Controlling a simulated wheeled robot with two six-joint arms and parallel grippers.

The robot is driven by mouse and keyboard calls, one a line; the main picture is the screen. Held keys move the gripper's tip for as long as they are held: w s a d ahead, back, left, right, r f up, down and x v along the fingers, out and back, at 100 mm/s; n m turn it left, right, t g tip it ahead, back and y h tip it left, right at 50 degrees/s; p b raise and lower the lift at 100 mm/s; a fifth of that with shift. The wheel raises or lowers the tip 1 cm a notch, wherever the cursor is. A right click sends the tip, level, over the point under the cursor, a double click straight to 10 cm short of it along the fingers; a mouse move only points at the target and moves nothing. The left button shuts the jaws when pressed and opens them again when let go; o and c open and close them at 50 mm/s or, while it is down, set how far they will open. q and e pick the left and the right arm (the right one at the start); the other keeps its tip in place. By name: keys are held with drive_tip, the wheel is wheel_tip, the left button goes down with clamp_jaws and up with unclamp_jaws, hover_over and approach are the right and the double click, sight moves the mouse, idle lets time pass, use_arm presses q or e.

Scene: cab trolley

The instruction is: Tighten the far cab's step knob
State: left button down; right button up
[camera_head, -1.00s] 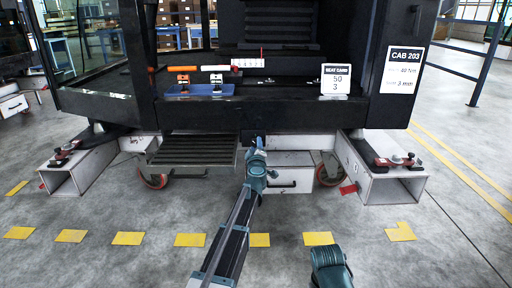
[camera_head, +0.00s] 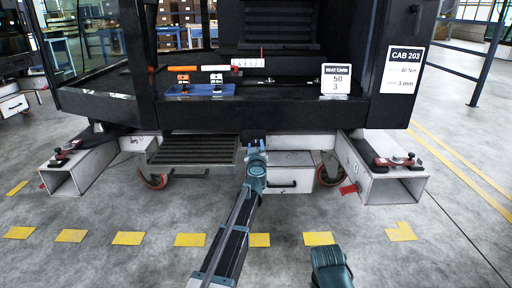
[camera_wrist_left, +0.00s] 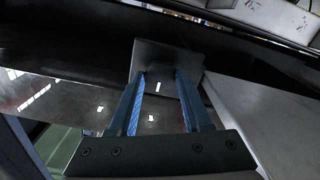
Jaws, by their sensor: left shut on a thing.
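The cab (camera_head: 300,115) labelled CAB 203 stands ahead on a white trolley frame. Its slatted step (camera_head: 193,150) hangs below the front sill, left of centre. My left gripper (camera_head: 255,142) reaches up under the sill just right of the step. In the left wrist view, my left gripper's (camera_wrist_left: 165,76) two blue fingers are shut on a small knob, mostly hidden between the tips, in front of a dark grey block (camera_wrist_left: 168,56). My right gripper is out of view; only a teal part of my right arm shows at the bottom.
A blue tray (camera_head: 200,91) with tools and a seat card (camera_head: 336,80) stand on the cab floor. White beams with red clamps (camera_head: 400,161) stick out on both sides. A white drawer box (camera_head: 290,178) is right of my gripper. The floor in front is clear.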

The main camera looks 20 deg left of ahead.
use_arm(q)
drive_tip(key=shift+s, duration=0.1)
idle(0.3)
drive_tip(key=shift+c, duration=1.7)
unclamp_jaws()
drive_tip(key=v, duration=1.3)
drive_tip(key=shift+s+d, duration=0.15)
drive_tip(key=shift+s, duration=0.2)
